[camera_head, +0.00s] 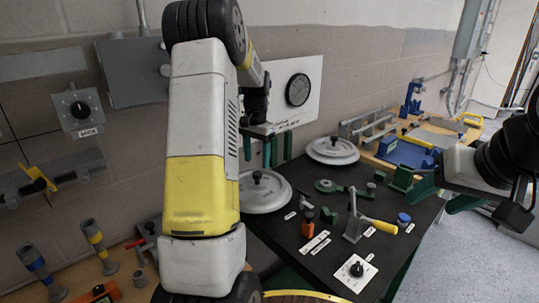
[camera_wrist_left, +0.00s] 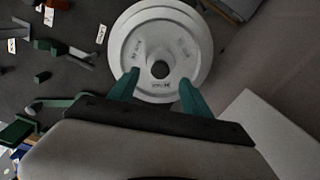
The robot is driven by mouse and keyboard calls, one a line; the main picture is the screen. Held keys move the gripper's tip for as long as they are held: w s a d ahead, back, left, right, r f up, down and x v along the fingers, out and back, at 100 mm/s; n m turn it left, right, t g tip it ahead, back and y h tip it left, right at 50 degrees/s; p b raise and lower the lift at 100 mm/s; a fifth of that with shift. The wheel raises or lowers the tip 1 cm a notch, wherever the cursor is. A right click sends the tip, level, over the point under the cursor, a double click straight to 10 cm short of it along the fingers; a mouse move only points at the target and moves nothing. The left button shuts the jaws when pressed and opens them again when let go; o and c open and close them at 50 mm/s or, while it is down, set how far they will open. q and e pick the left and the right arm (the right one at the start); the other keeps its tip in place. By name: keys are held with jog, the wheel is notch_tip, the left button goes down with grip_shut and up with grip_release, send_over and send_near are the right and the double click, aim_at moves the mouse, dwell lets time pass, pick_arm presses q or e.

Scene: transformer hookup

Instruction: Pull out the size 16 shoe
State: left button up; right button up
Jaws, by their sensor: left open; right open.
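No marking that reads clearly as a size 16 shoe shows, so I cannot tell which thing it is. Two pale round discs with dark centre knobs lie along the wall side of the black bench: a near disc (camera_head: 268,200) and a far disc (camera_head: 340,155). My left gripper (camera_head: 272,153) points down over the wall side of the bench, its green fingers apart and empty. In the left wrist view a pale disc (camera_wrist_left: 187,48) with small unreadable lettering lies beyond the fingertips (camera_wrist_left: 158,90), its dark knob between them. My right gripper (camera_head: 446,193) is open and empty at the bench's right side.
The black bench (camera_head: 310,255) carries a yellow-handled lever (camera_head: 378,224), an orange block (camera_head: 308,228), a blue cap (camera_head: 403,218) and a white dial plate (camera_head: 354,272). A gauge panel (camera_head: 305,85) is on the wall behind. A wooden table with blue and yellow tools stands at the back right.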

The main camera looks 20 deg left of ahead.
aim_at(257, 173)
pick_arm(q)
jog(key=shift+a+f, duration=0.1)
jog(key=shift+f, duration=3.9)
grip_shut()
jog(key=shift+w, duration=0.1)
jog(key=shift+r, duration=0.1)
